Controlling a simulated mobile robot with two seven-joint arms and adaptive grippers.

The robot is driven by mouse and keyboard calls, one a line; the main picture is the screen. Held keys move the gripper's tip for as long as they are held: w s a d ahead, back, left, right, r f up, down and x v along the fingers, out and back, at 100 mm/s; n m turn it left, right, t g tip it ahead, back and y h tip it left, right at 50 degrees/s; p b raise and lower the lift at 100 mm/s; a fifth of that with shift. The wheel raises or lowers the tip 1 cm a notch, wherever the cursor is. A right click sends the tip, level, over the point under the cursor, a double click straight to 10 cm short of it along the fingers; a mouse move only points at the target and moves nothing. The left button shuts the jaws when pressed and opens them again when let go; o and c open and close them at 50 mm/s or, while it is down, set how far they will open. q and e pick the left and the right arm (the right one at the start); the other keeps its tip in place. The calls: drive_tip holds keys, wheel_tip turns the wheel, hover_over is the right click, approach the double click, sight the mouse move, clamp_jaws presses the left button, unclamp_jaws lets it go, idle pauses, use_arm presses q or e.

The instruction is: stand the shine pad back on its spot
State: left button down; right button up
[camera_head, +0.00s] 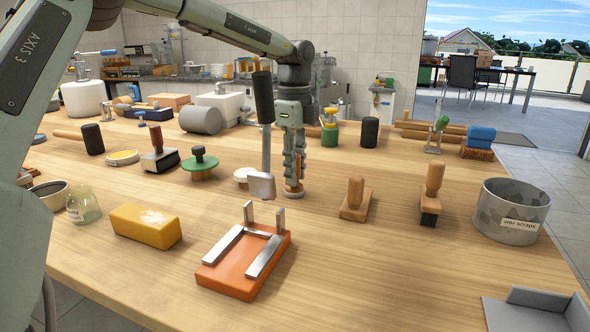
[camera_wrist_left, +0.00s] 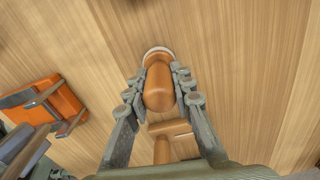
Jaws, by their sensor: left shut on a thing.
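My left gripper (camera_head: 294,178) points down over the middle of the table, just behind and right of the orange stand. Its fingers are shut on a rounded, orange-brown wooden handle (camera_wrist_left: 158,88), which shows between them in the wrist view. A pale rim shows at its far end. I take this to be the shine pad; its low end (camera_head: 294,193) shows under the fingertips in the head view. It looks about upright and close to the tabletop; whether it touches is unclear. The fingers hide much of it.
The orange stand (camera_head: 232,278) with metal rails is at the front. A black-handled tool (camera_head: 263,98) rises beside the gripper. A wooden block with a handle (camera_head: 355,203) is to the right, then a brush (camera_head: 432,195) and a grey tub (camera_head: 511,212). Bare table lies between.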

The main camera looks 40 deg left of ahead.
use_arm(q)
drive_tip(key=c, duration=1.2)
unclamp_jaws()
drive_tip(key=shift+r+p, duration=2.5)
drive_tip(key=shift+r, duration=1.5)
